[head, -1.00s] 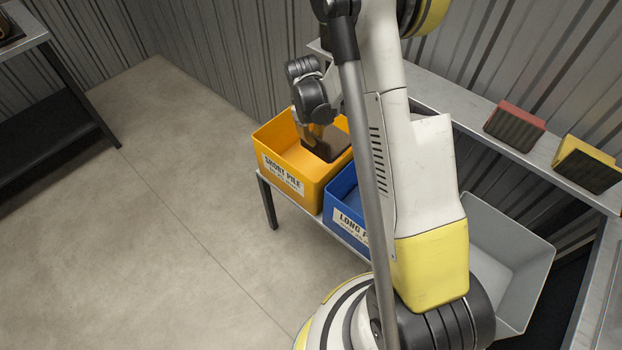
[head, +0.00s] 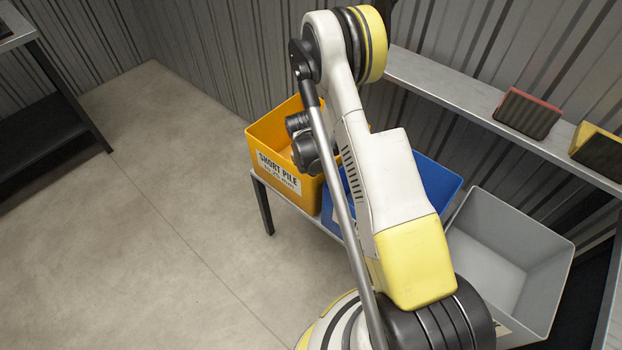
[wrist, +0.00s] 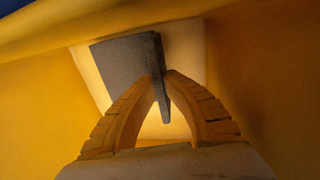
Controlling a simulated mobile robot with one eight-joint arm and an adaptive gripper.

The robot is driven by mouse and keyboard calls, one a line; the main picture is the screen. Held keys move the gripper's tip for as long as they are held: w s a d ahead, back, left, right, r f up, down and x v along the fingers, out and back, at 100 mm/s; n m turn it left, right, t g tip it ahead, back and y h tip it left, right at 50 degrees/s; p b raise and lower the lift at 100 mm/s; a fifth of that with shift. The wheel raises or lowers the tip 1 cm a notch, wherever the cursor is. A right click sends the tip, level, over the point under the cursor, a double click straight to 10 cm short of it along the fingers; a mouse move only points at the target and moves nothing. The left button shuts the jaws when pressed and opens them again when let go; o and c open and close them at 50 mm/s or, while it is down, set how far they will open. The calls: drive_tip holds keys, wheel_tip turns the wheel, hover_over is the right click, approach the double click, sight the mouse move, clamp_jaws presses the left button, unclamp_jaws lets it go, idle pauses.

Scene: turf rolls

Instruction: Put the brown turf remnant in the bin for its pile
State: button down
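The brown turf remnant (wrist: 128,60) looks like a dark grey-brown slab in the wrist view. My gripper (wrist: 162,80) has its fingertips closed on either side of the slab's near edge. Yellow walls surround both, so they appear to be inside the yellow bin labelled SHORT PILE (head: 281,172). In the head view my arm hides the fingers and the remnant. A blue bin (head: 435,182) stands to the right, partly behind my arm; its label is mostly hidden. I cannot tell whether the remnant touches the bin floor.
A grey bin (head: 478,262) stands right of the blue one. A metal shelf (head: 450,95) along the wall holds a red-edged turf piece (head: 527,113) and a yellow-edged piece (head: 597,152). A dark rack (head: 45,130) stands far left. The floor between is clear.

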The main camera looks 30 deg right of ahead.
drive_tip(key=shift+f, duration=0.4)
drive_tip(key=shift+r, duration=0.1)
drive_tip(key=c, duration=1.6)
unclamp_jaws()
